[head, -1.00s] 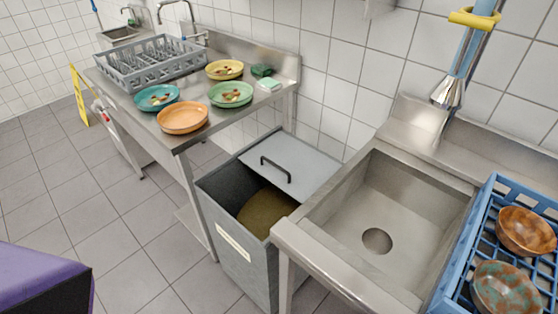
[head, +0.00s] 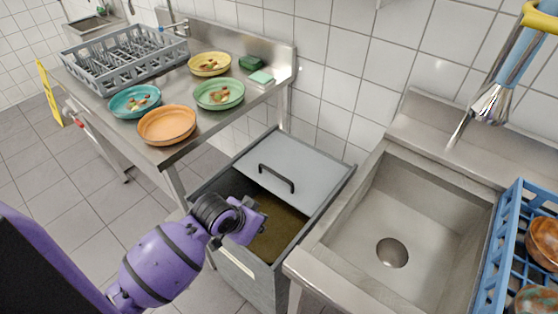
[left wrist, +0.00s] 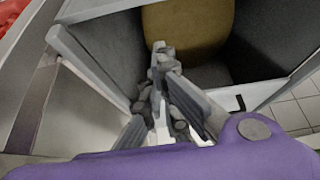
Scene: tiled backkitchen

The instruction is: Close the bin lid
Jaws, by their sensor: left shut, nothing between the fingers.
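The grey bin (head: 238,281) stands between the plate counter and the sink. Its flat light-grey lid (head: 300,165) covers the rear part of the top, and a black bar handle (head: 275,178) stands on it. The front part is open and shows brown contents (head: 278,238), which also appear in the left wrist view (left wrist: 188,35). My left gripper (head: 262,213) is shut and empty, over the open front part and in front of the handle, apart from it. Its closed fingers also show in the left wrist view (left wrist: 160,50). My right gripper is not in view.
A steel counter (head: 195,130) at the left holds several plates and a grey dish rack (head: 125,65). A steel sink (head: 420,215) stands close on the bin's right, with a blue crate (head: 492,265) of bowls beyond.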

